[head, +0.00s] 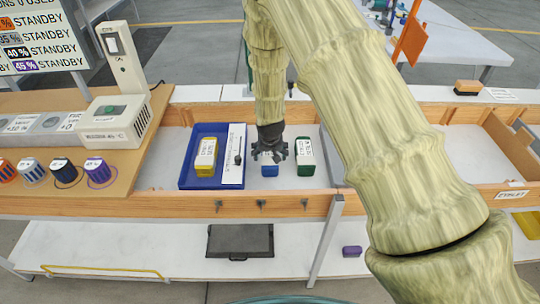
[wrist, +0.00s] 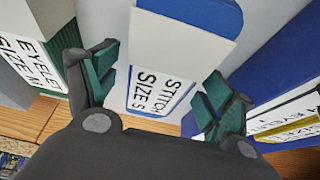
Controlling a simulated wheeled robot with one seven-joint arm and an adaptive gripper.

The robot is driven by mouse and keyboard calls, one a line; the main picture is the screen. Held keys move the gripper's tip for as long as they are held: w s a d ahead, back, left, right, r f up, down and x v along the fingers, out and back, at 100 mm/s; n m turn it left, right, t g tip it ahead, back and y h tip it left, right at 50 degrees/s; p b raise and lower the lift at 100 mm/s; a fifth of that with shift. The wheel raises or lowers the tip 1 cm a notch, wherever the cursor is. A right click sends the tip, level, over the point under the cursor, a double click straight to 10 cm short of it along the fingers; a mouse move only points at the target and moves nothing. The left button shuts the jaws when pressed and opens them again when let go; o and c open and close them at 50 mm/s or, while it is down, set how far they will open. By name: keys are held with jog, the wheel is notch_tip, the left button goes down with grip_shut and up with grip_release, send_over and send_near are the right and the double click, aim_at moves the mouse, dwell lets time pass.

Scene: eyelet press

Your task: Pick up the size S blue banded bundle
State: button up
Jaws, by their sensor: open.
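The blue banded bundle (head: 269,170) stands in the wooden-edged tray, partly hidden under my gripper (head: 269,153). In the wrist view the blue bundle (wrist: 212,12) has a white band whose label reads "STITCH" and "SIZE S". My gripper (wrist: 163,88) is open, with one green-padded finger on each side of this bundle. I cannot tell whether either finger touches it. A green banded bundle (head: 305,155) stands close to the right in the head view; it also shows at the left in the wrist view (wrist: 70,50), its label partly cut off.
A blue tray (head: 187,172) left of the blue bundle holds a yellow banded bundle (head: 206,155) and a white card (head: 234,160). The wooden front edge (head: 160,205) runs close by. Colored spools (head: 98,170) and a white machine (head: 115,120) stand further left.

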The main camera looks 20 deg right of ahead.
jog(key=shift+w+f, duration=0.25)
jog(key=shift+f, duration=0.3)
jog(key=c, duration=1.2)
jog(key=shift+c, duration=0.5)
jog(key=shift+r, duration=0.15)
